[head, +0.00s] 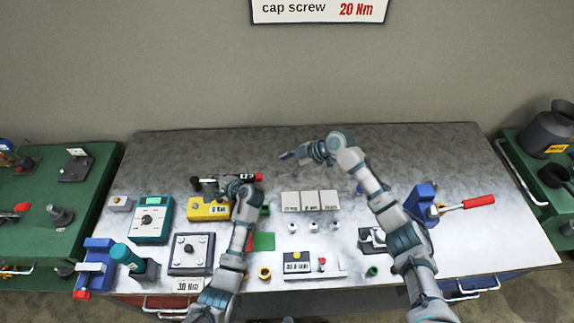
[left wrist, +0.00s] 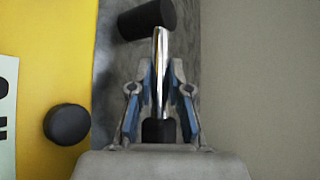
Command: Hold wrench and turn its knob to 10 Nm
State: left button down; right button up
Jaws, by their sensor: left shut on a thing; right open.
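The wrench (left wrist: 161,75) shows in the left wrist view as a bright metal shaft with a black cylinder (left wrist: 147,19) beyond its far end and a black part at its near end. My left gripper (left wrist: 160,95) is shut on the shaft, with a blue-lined finger on each side. In the head view my left gripper (head: 223,183) is over the back left of the table, behind the yellow box. A black end shows left of it and a red-tipped end (head: 258,177) right of it. The knob's setting cannot be read. My right gripper (head: 290,156) is open and empty over the back middle.
The yellow box (head: 205,211) with a display stands just in front of the left gripper. A teal meter (head: 152,219) is left of it. White blocks (head: 310,200) stand mid-table. A blue vise (head: 420,203) is at the right.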

pick_arm(q)
jog(key=c, duration=1)
grip_release()
